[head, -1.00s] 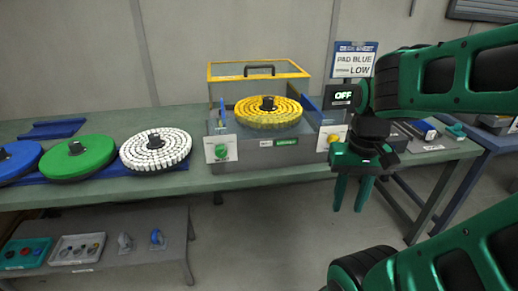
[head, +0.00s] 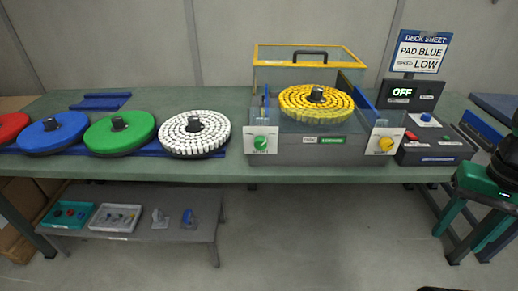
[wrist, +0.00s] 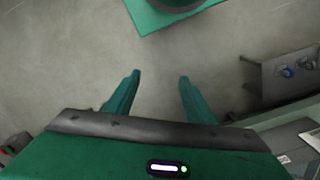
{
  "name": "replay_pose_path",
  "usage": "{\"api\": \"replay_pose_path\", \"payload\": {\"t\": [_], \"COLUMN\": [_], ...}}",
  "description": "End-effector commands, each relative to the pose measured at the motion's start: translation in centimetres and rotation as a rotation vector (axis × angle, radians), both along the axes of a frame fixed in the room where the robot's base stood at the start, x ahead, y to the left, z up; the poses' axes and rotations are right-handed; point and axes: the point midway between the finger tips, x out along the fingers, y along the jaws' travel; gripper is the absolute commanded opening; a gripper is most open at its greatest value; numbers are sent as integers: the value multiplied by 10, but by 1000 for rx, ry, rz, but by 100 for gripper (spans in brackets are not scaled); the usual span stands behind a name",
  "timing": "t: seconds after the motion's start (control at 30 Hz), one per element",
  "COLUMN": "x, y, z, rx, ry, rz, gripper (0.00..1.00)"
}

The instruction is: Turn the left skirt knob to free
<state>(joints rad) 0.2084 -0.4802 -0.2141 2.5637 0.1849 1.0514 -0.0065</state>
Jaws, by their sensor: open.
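The left skirt knob is a green knob (head: 260,142) on a white plate at the front left of the grey machine (head: 335,152) in the head view. Its setting is too small to read. A yellow knob (head: 385,144) sits on a matching plate at the front right. My gripper (head: 462,247) is at the right edge of the head view, in front of the bench and well to the right of both knobs. It points down, open and empty. In the wrist view the two fingers (wrist: 157,85) are apart with only floor between them.
A yellow pad (head: 318,102) lies on the machine under a raised yellow-framed cover (head: 308,54). White, green, blue and red discs line the bench to the left. A sign (head: 420,50) reads PAD BLUE, SPEED LOW; a display (head: 402,92) reads OFF. A low shelf (head: 140,232) holds trays below. Floor in front is clear.

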Motion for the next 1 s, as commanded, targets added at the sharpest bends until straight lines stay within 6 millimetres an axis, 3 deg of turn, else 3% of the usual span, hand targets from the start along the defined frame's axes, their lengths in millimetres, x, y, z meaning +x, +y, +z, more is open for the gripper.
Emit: {"api": "replay_pose_path", "payload": {"t": [0.07,0.17,0.63,1.0], "x": [-4,7,92,163], "y": [0,-7,-6,21], "z": [1,-7,-75,-104], "rx": [-6,-23,-336,-647], "ry": [-9,7,28,-198], "rz": [-9,-29,-188,-204], "gripper": [51,51,51,51]}}
